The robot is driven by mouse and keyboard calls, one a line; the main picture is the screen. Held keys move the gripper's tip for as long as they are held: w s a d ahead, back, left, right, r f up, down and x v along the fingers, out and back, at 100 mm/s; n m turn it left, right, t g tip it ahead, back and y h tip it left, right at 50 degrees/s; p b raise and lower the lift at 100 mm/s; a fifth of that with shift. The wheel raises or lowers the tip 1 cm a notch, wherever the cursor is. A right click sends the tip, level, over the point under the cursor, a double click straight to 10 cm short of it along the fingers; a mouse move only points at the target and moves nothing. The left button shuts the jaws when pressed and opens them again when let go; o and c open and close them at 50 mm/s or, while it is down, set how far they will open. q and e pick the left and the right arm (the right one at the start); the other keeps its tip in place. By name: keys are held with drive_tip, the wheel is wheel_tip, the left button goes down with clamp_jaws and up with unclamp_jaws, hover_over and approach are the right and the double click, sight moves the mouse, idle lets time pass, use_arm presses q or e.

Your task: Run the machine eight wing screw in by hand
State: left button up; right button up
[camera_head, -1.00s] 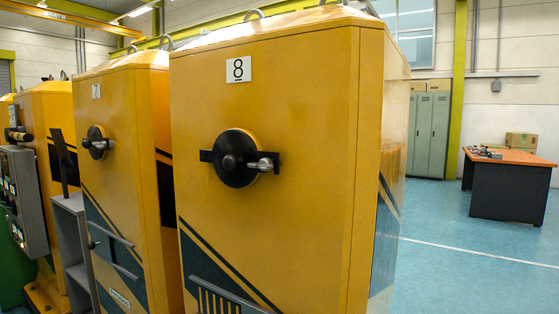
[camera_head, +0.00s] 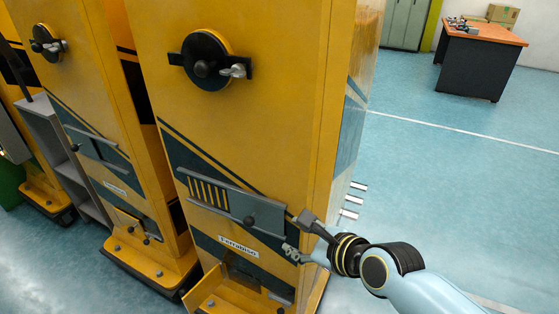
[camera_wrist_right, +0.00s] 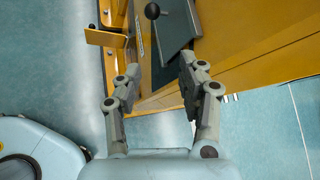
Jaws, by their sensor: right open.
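The wing screw (camera_head: 238,71) is a small grey metal piece on the right side of a round black disc (camera_head: 205,62) with a dark central knob, high on the front of yellow machine eight (camera_head: 270,110). Whether its thread is in cannot be told. My right gripper (camera_head: 297,236) is open and empty, low by the machine's right front edge, well below the wing screw. In the right wrist view its two fingers (camera_wrist_right: 160,66) are spread apart before the yellow panel; the wing screw is not in that view. My left gripper is not in view.
A grey slide plate with a black ball knob (camera_head: 249,220) is on the lower front; the knob also shows in the wrist view (camera_wrist_right: 152,11). Below is an open yellow flap (camera_head: 205,289). Another yellow machine (camera_head: 75,85) stands left. The blue floor right is clear up to a table (camera_head: 470,72).

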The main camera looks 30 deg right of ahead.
drive_tip(key=w+a+r+m+t+p, duration=0.2)
drive_tip(key=w+r+m+p, duration=0.1)
drive_tip(key=r, duration=1.2)
drive_tip(key=m+t+y+p, duration=0.2)
drive_tip(key=p, duration=0.3)
approach(236, 72)
drive_tip(key=x, duration=1.1)
drive_tip(key=shift+d, duration=0.1)
